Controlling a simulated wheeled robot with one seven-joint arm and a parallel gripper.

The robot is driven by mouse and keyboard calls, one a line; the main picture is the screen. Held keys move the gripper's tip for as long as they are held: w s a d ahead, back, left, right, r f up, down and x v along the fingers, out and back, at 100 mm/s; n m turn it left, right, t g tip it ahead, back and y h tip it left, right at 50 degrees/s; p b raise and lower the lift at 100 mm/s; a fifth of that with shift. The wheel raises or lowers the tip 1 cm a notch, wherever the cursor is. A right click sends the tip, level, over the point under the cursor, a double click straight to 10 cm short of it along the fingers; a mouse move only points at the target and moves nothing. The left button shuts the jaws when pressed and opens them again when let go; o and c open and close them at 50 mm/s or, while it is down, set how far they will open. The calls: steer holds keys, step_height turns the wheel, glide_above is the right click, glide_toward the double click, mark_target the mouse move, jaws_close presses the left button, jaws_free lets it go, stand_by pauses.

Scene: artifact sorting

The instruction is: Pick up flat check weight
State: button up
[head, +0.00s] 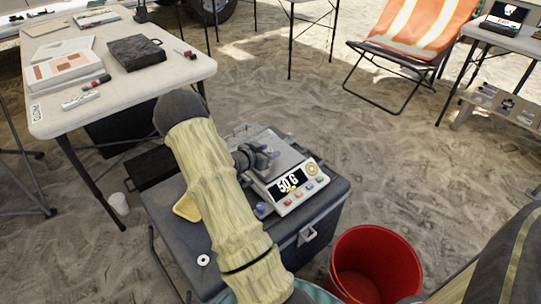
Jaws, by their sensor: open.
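A digital scale (312,190) sits on the dark case, and its display reads "50 G". My gripper (264,158) is over the scale's metal pan (283,143), with its open fingers low at the plate. A small greyish piece shows at the fingers, but I cannot tell whether it is a weight or part of my gripper. The flat check weight is not clearly identifiable. A flat white disc with a dark centre (203,260) lies at the case's front left. My arm hides part of the case top.
The dark case (322,212) also holds a yellow item (187,207) and a small bluish piece (263,210). A red bucket (372,262) stands at its right. A white table (180,62) with papers and a black box (136,52) is at upper left. Open sand lies right.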

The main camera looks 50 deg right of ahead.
steer(key=shift+c, duration=0.5)
jaws_close()
step_height(320, 180, up, 18)
steer(key=p, duration=0.7)
steer(key=shift+p, duration=0.3)
